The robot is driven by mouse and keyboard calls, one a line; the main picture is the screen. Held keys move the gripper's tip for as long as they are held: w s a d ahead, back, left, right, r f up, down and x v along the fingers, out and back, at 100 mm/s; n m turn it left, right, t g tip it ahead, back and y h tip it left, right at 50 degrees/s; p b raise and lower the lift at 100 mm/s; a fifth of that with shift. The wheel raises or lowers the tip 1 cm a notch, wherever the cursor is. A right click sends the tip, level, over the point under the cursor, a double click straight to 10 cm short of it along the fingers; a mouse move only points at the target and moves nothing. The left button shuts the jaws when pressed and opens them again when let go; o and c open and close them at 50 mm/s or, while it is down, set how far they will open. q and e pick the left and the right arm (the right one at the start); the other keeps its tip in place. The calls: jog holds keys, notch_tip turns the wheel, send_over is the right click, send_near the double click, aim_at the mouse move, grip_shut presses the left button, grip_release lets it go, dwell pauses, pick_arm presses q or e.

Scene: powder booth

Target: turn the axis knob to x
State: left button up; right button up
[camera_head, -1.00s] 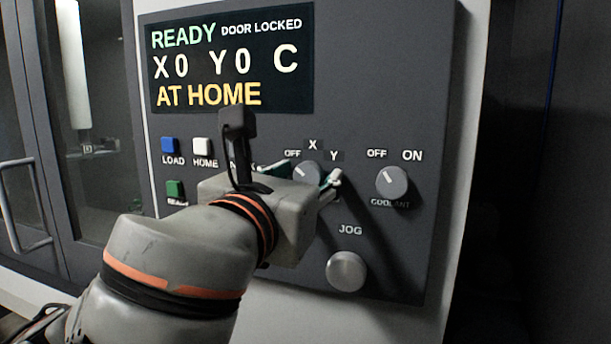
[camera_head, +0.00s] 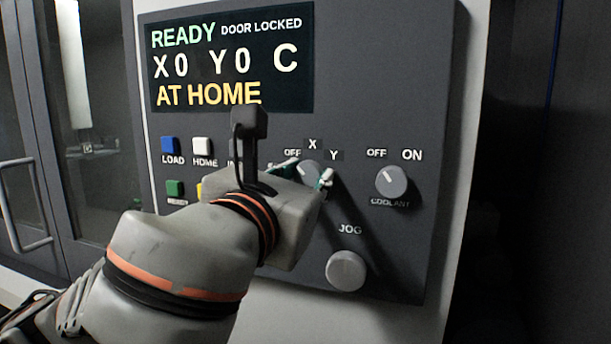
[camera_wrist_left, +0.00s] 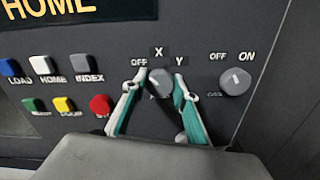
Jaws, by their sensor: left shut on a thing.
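The axis knob (camera_head: 309,169) is a round grey knob on the dark control panel, with OFF, X and Y marked around it. In the left wrist view the knob (camera_wrist_left: 160,79) sits between the two teal-and-grey fingers. My left gripper (camera_head: 311,173) is shut on the knob, one finger on each side. It also shows in the left wrist view (camera_wrist_left: 159,83). The knob's pointer mark is small and partly hidden; it seems to lean to the upper left, towards OFF. My right gripper is not in view.
The coolant knob (camera_head: 391,182) is just right of the axis knob, and the jog knob (camera_head: 346,270) is below. Push buttons, among them a red one (camera_wrist_left: 100,104), lie to the left. The display (camera_head: 230,60) reads READY, DOOR LOCKED, X0 Y0 C, AT HOME.

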pick_arm(q)
jog(key=m, duration=0.4)
jog(key=shift+r, duration=0.1)
jog(key=shift+m, duration=2.1)
jog(key=o, duration=1.1)
